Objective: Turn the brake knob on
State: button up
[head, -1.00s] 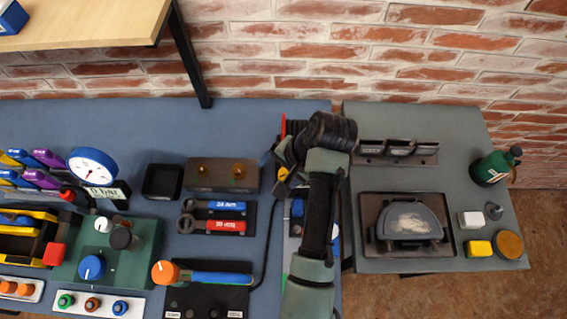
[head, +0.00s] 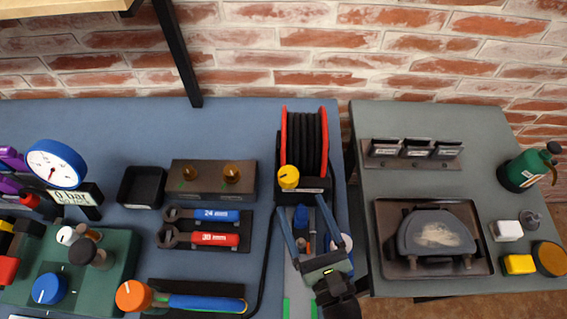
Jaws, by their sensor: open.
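A yellow knob (head: 289,177) sits on the front of a red-and-black reel (head: 305,143). It looks like the brake knob, but I can read no label on it. Its marker is too small to read surely. My gripper (head: 303,206) is open and empty, in front of the reel and just below the knob in the head view. Its two long grey-blue fingers are spread and point towards the reel. The fingertips look apart from the knob, and the knob shows in full.
Left of the reel are two wrenches (head: 205,239) on a black holder, a brown block (head: 213,180) and a black tray (head: 141,187). A green panel (head: 118,263) with knobs is farther left. The right table (head: 370,185) bears a dark tray (head: 488,265) and a green bottle (head: 528,169).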

aim_at(287, 167)
jog(key=x, duration=1.1)
jog(key=shift+w+a+p, duration=0.15)
jog(key=shift+w+p, duration=0.1)
jog(key=shift+p, duration=0.05)
grip_shut()
jog(key=shift+f+m+t+h+b, duration=0.15)
jog(key=shift+m+t+h+b, duration=0.25)
jog(key=shift+m+h+b, duration=0.9)
jog(key=shift+d+h+p, duration=0.35)
jog(key=shift+h+p, duration=0.05)
jog(key=shift+h, duration=0.6)
grip_release()
